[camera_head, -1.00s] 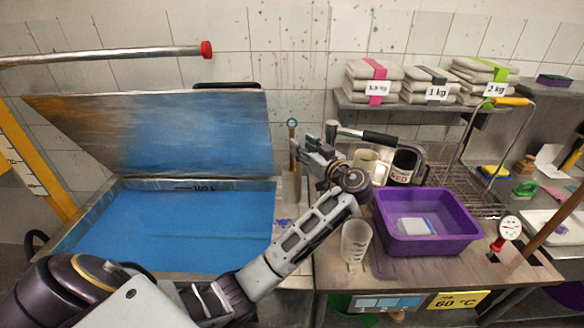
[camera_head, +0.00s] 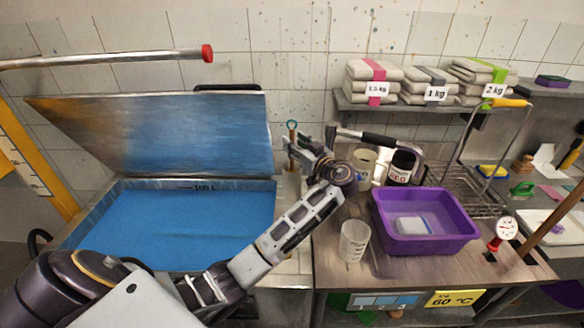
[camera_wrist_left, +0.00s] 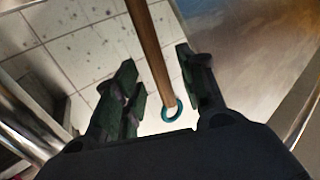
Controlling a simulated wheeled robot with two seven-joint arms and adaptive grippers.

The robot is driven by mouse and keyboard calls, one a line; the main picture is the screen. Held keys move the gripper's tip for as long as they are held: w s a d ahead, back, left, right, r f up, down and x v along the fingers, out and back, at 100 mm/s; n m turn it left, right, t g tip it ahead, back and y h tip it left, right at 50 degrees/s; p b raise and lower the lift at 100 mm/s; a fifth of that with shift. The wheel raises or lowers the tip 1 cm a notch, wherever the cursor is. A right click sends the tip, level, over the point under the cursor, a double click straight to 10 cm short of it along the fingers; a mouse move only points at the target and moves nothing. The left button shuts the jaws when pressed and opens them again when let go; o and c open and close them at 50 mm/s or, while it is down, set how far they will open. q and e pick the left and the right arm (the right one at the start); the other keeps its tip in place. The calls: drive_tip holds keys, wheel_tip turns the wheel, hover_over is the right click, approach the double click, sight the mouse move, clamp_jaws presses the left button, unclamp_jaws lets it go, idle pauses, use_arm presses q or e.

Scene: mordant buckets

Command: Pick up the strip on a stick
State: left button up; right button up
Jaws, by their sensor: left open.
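The stick (camera_head: 292,135) is a thin brown rod with a teal ring at its top end. It stands near the wall at the right edge of the blue vat. My left gripper (camera_head: 302,146) is beside it, near its upper part. In the left wrist view the stick (camera_wrist_left: 150,55) runs between the two open fingers of the gripper (camera_wrist_left: 154,57), with the ring close to the palm. I cannot tell whether either finger touches it. The strip and the stick's lower part are hidden. My right gripper is not in view.
The blue vat (camera_head: 180,225) has its lid (camera_head: 160,130) raised behind it. A clear beaker (camera_head: 354,241), a purple tub (camera_head: 425,222), a cream mug (camera_head: 363,162) and a dark-and-white jar (camera_head: 400,167) stand on the bench right of my arm.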

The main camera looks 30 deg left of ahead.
use_arm(q)
drive_tip(key=shift+p+x, duration=0.3)
drive_tip(key=shift+x, duration=0.95)
clamp_jaws()
